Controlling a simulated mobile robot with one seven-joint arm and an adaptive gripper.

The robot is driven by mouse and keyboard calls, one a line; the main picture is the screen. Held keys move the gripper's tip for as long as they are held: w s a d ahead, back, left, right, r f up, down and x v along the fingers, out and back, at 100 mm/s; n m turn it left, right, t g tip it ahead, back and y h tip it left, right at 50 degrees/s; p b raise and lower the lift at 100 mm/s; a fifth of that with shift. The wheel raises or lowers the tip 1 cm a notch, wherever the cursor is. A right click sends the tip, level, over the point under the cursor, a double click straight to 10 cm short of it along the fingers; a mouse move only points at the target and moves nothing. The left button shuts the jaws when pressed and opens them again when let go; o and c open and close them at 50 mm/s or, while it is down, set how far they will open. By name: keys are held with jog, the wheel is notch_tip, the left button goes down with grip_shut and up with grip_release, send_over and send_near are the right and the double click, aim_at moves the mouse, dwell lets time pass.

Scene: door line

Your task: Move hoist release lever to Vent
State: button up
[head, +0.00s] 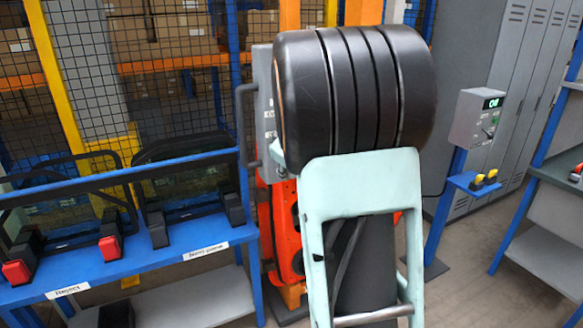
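I cannot make out a lever marked Vent. A grey upright panel (264,95) stands in the middle, mostly hidden behind large black and pale green parts close to the camera. A dark bent bar (239,125) sticks out on the panel's left side. I cannot tell whether this bar is the release lever or a fixed handle. An orange panel (287,225), perhaps a car door, shows below and behind it. My gripper cannot be made out in the head view.
A blue rack (150,258) with dark window frames and red and black blocks is at left; one label reads Reject. A grey control box (478,118) with a lit display is on a blue post at right. Grey lockers (510,60) and a shelf (545,250) flank open floor.

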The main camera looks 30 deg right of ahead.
jog(key=v, duration=1.2)
